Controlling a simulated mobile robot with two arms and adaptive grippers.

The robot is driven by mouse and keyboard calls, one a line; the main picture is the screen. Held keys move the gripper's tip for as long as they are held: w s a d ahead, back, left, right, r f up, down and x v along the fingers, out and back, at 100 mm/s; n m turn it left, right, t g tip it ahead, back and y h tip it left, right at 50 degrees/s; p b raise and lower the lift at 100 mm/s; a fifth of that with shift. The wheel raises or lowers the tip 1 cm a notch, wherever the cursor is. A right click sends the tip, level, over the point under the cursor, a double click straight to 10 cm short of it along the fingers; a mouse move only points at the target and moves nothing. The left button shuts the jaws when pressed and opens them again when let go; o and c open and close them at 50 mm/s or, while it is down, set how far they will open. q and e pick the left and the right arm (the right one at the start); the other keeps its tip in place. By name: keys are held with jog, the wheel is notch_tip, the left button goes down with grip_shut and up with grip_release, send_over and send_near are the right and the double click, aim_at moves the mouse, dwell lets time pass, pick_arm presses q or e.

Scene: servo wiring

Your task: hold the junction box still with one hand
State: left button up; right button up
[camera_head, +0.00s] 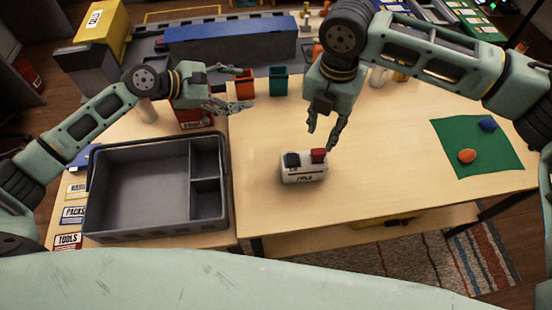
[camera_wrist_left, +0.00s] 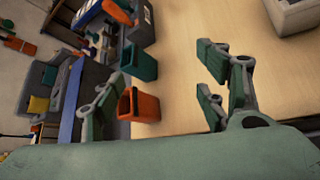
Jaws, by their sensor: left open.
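The junction box (camera_head: 306,173) is a small white box with dark lettering, sitting upright on the light wood table. On its top are a black part (camera_head: 292,160) and a red block (camera_head: 318,155). My right gripper (camera_head: 322,139) points down just above the box, its fingers apart, one tip close to the red block; I cannot tell if it touches. My left gripper (camera_head: 238,88) is open and empty, behind and left of the box, near the orange bin. Its two fingers also show in the left wrist view (camera_wrist_left: 205,78). A pale box at that view's top right corner seems to be the junction box (camera_wrist_left: 293,14).
A grey divided tray (camera_head: 140,232) stands on the left. An orange bin (camera_head: 244,84) and a teal bin (camera_head: 278,81) stand at the table's back edge. A green mat (camera_head: 470,135) with an orange and a blue lump lies right. The table around the box is clear.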

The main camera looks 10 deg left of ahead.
aim_at(304, 165)
pick_arm(q)
jog(key=s+d+f+g+h, duration=0.1)
jog(key=s+d+f, duration=0.1)
jog(key=s+d, duration=0.2)
jog(key=s+d+f+n+g+h, duration=0.1)
jog(key=s+d+f, duration=0.2)
jog(key=s+d, duration=0.1)
jog(key=s+d+f+n+g+h, duration=0.1)
jog(key=s+d+f+h, duration=0.1)
jog(key=s+d, duration=0.3)
jog(key=shift+s+d+f+g, duration=0.1)
jog(key=shift+s+f+g, duration=0.2)
jog(key=shift+s+f, duration=0.45)
jog(key=shift+x, duration=3.85)
jog(key=shift+s, duration=0.1)
jog(key=shift+c, duration=0.5)
